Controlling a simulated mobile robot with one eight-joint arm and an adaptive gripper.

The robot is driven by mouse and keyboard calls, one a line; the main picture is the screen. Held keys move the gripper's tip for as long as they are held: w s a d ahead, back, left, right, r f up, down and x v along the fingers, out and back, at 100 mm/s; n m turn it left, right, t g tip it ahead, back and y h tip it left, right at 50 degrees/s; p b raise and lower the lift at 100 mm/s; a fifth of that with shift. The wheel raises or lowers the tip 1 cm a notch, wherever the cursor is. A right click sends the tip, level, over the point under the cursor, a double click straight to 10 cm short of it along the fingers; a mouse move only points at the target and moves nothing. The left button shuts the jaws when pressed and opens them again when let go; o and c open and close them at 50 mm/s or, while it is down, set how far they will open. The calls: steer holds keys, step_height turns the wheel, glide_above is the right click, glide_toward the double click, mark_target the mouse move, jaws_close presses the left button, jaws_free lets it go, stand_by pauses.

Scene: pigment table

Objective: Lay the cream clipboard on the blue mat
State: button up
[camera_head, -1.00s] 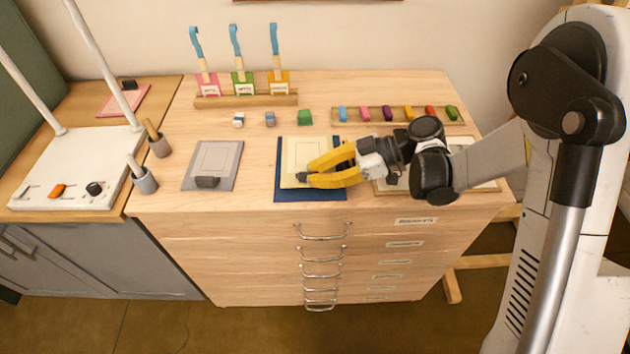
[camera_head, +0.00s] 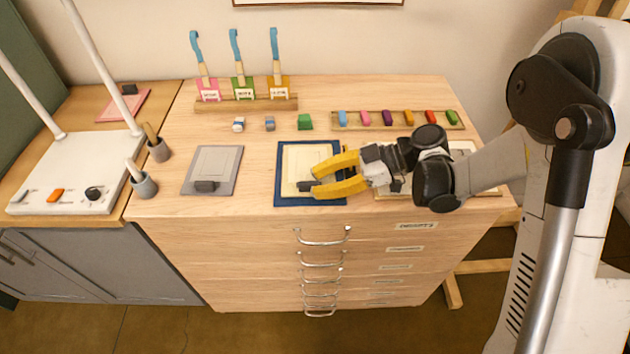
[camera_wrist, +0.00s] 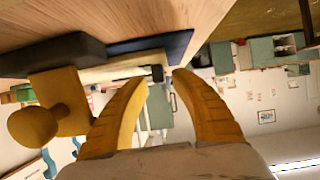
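The cream clipboard (camera_head: 298,160) lies on the blue mat (camera_head: 279,190) near the front of the wooden cabinet top. It looks flat, with blue showing around its visible edges. Its dark clip (camera_head: 305,186) is at the front edge; my fingers hide part of its right side. My gripper (camera_head: 314,180) is open, its yellow fingers apart at the clipboard's right front.
A grey clipboard (camera_head: 220,160) lies to the left. Bare wood separates the grey clipboard and mat.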

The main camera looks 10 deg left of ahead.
steer(key=p+v, duration=0.3)
steer(key=v, duration=0.8)
steer(key=s+d+r+m+t+h, duration=0.4)
steer(key=s+d+m+t+h, duration=0.1)
steer(key=d+m, duration=0.4)
steer(key=s+d+r+m+t+h, duration=0.4)
steer(key=s+d+m+h, duration=0.3)
steer(key=s+d+m, duration=0.2)
steer(key=r+m, duration=0.1)
steer(key=m, duration=0.1)
steer(key=shift+d+r+m+t+h, duration=0.25)
steer(key=shift+d+m+t+h, duration=0.05)
steer(key=shift+d+m+t, duration=0.1)
steer(key=shift+a, duration=0.15)
